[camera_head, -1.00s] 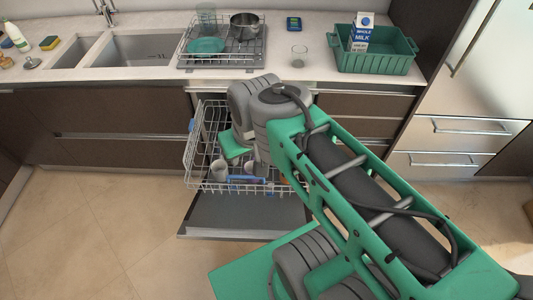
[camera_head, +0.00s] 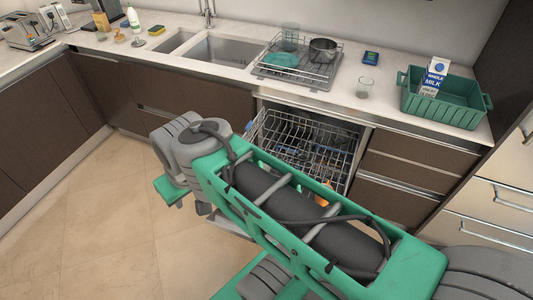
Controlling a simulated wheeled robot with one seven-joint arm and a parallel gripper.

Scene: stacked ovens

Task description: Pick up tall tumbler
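A tall clear glass (camera_head: 290,36), which looks like the tall tumbler, stands upright at the back left of the wire dish rack (camera_head: 262,69) on the counter. A shorter clear glass (camera_head: 364,87) stands alone on the counter to the right. My arm reaches across the lower middle of the view, with its far end in front of the cabinets left of the dishwasher. My gripper is well below and apart from the tall glass. Its fingers are mostly hidden by my arm, so I cannot see whether they are open.
The dish rack also holds a pot (camera_head: 323,50) and a teal dish (camera_head: 281,61). A green crate (camera_head: 447,108) with a milk carton (camera_head: 433,77) stands at the right. Below the counter, an open dishwasher with its rack (camera_head: 310,145) pulled out juts into the floor space. Floor at left is clear.

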